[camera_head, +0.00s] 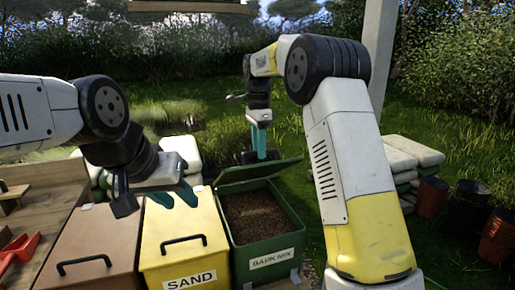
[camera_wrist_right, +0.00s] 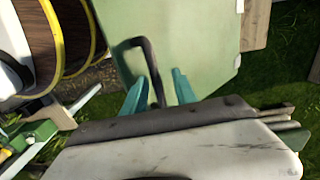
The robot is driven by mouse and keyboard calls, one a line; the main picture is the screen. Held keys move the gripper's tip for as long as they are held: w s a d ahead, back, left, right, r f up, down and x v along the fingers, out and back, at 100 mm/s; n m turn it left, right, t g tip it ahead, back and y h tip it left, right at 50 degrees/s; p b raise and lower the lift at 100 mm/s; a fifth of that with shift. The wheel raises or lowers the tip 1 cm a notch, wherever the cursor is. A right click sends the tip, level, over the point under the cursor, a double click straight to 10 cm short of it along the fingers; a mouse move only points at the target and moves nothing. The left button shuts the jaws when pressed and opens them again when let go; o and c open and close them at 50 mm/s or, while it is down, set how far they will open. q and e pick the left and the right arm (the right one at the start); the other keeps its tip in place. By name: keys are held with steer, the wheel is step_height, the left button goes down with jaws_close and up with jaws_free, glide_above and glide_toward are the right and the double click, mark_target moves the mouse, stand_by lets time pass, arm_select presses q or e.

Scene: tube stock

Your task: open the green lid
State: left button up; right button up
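The green lid (camera_head: 262,171) of the green bin (camera_head: 264,244) is raised and tilted at the bin's back edge, so the dark bark mix inside shows. In the right wrist view the lid (camera_wrist_right: 205,50) fills the upper middle, with its black handle (camera_wrist_right: 150,62) in front. My right gripper (camera_head: 259,150) is at the lid's far side in the head view. In the wrist view its teal fingers (camera_wrist_right: 159,80) are apart, one on each side of the handle, with gaps visible. My left gripper (camera_head: 174,198) is open and empty above the yellow bin.
The yellow sand bin (camera_head: 183,236) and a brown-lidded bin (camera_head: 92,250) stand shut to the left of the green bin. A wooden bench (camera_head: 48,177) with red tools is at the far left. Pots (camera_head: 432,197) and stacked sacks (camera_head: 412,152) stand on the right.

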step_height(320, 180, up, 8)
steer(key=shift+w, duration=0.2)
steer(key=shift+f, duration=0.1)
steer(key=shift+c, duration=0.2)
